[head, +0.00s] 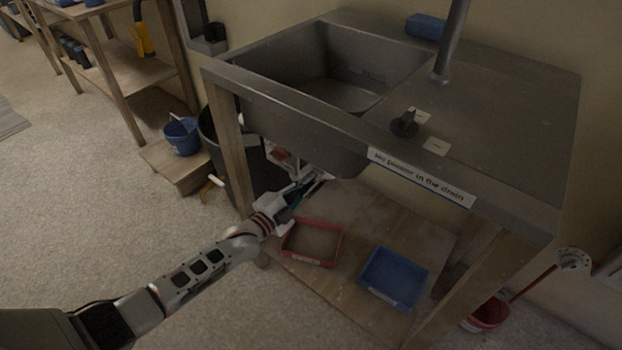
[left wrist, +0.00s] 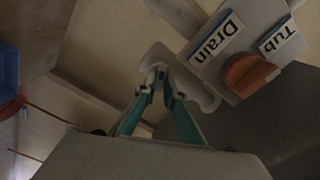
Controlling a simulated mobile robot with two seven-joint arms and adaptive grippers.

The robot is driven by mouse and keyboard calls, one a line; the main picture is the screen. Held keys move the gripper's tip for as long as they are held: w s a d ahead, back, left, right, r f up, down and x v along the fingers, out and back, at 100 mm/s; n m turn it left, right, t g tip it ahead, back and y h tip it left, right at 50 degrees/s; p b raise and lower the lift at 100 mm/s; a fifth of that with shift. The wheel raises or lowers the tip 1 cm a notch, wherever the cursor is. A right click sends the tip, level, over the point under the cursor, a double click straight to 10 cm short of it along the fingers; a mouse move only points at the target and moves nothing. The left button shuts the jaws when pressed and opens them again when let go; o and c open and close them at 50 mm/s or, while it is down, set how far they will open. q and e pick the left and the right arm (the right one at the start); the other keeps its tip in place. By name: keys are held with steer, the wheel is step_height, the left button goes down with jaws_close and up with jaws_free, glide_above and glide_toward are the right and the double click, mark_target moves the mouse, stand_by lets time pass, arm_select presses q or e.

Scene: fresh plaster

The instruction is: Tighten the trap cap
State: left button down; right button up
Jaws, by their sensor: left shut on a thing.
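My left gripper (head: 312,184) reaches in under the sink (head: 340,78). In the left wrist view its two teal fingers (left wrist: 160,82) close together on a small white part, which looks like the trap cap (left wrist: 155,74), at the light grey drain pipe (left wrist: 160,55). The fingers hide part of the cap, so its thread and how tight it sits cannot be seen. In the head view the cap cannot be made out. My right gripper is not in view.
An orange knob (left wrist: 248,75) on a panel labelled "Drain" and "Tub" sits close to the gripper. A red tray (head: 283,249) and a blue tray (head: 366,279) lie on the lower shelf. A dark bin (head: 228,158) stands by the left sink leg.

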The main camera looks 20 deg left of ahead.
arm_select(q)
steer(key=shift+m, duration=0.6)
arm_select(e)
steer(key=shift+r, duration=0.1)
arm_select(q)
steer(key=m+b, duration=0.1)
steer(key=m, duration=0.7)
steer(key=shift+f, duration=0.15)
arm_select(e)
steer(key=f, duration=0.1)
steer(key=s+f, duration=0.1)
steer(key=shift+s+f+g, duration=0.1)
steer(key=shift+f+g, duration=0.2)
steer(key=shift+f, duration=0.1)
